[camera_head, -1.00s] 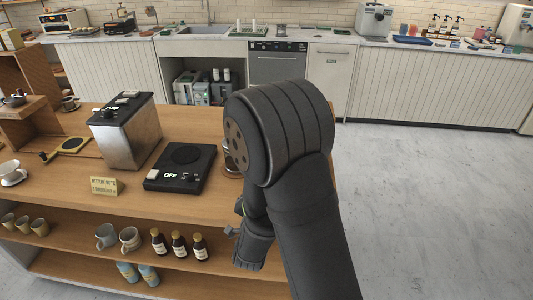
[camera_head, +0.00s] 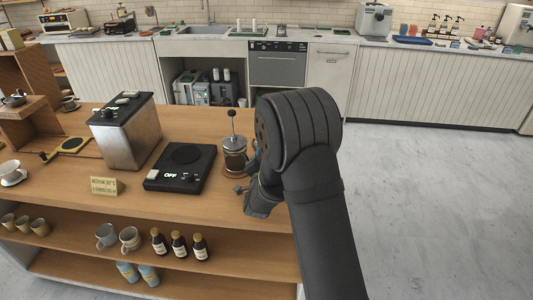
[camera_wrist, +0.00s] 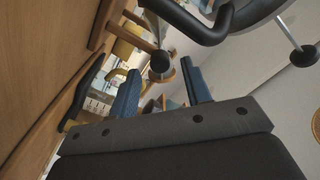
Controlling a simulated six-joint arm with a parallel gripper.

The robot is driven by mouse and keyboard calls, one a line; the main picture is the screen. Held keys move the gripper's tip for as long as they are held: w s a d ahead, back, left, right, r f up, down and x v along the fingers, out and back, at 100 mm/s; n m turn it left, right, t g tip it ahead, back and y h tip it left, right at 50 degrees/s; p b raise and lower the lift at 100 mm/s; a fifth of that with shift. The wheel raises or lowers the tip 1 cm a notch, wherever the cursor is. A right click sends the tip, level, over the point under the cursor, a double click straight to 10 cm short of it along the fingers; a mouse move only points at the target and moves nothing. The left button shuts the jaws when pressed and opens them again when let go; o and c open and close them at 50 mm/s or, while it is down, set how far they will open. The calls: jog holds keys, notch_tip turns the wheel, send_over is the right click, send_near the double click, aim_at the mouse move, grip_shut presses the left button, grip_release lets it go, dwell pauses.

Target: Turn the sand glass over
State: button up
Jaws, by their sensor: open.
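I cannot make out a sand glass for certain in either view; my arm hides part of the counter in the head view. My gripper (camera_wrist: 162,87) shows in the wrist view with its two blue fingers spread apart and nothing held between them. In the head view, it is largely behind my arm, and a fingertip (camera_head: 240,189) shows at the counter's front edge, below the French press. In the wrist view, a wooden piece with short posts (camera_wrist: 138,42) lies beyond the fingers; I cannot tell what it is.
A French press (camera_head: 235,160) with a raised plunger stands right of the black scale (camera_head: 181,168) marked OFF. A metal machine (camera_head: 128,132) and a small sign (camera_head: 104,186) stand farther left. A black curved handle (camera_wrist: 205,30) is close in the wrist view. Open floor lies right.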

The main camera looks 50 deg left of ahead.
jog(key=shift+x, duration=1.2)
grip_shut()
